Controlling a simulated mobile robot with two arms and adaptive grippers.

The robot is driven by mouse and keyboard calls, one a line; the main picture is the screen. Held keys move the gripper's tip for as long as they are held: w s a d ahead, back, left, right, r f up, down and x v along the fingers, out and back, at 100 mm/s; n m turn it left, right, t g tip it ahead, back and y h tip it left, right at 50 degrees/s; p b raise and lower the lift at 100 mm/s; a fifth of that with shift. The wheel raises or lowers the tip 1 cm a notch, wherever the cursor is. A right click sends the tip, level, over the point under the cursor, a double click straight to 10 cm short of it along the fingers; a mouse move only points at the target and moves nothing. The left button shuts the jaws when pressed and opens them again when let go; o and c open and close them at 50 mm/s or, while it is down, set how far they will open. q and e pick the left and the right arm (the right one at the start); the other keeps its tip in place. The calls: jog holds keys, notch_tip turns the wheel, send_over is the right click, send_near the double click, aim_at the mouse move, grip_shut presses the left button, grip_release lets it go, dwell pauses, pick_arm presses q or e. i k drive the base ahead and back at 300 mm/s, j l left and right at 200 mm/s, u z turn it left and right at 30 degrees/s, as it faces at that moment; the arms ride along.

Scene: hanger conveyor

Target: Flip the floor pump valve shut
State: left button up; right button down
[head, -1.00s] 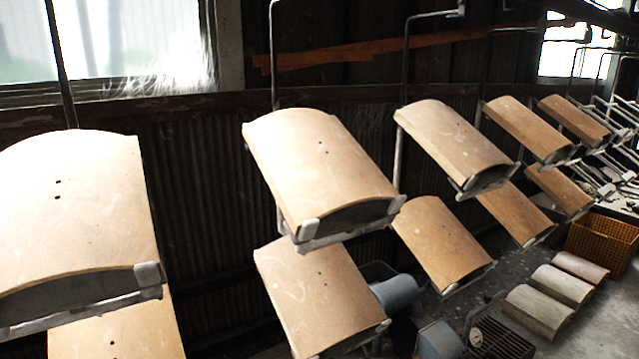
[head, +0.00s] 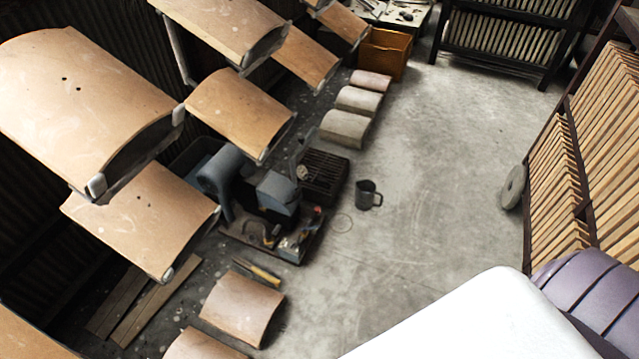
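A blue-grey pump (head: 277,195) stands on the floor left of the middle in the head view. Its dark base (head: 285,240) carries small fittings at the front, some with orange or brassy parts. I cannot tell which fitting is the valve or how its handle is set. Neither of my grippers shows in the head view.
Tiles on hangers (head: 80,95) hang at the left, above and left of the pump. Loose tiles (head: 242,308) lie in front of it, and a dark metal jug (head: 368,195) stands to its right. The floor (head: 430,180) in the middle is mostly clear. Racks (head: 575,185) stand at the right.

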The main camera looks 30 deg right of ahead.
aim_at(312, 228)
jog(key=i+l+z, duration=0.2)
jog(key=z, duration=0.15)
jog(key=i+l+z, duration=0.15)
jog(key=z, duration=0.2)
jog(key=i, duration=0.1)
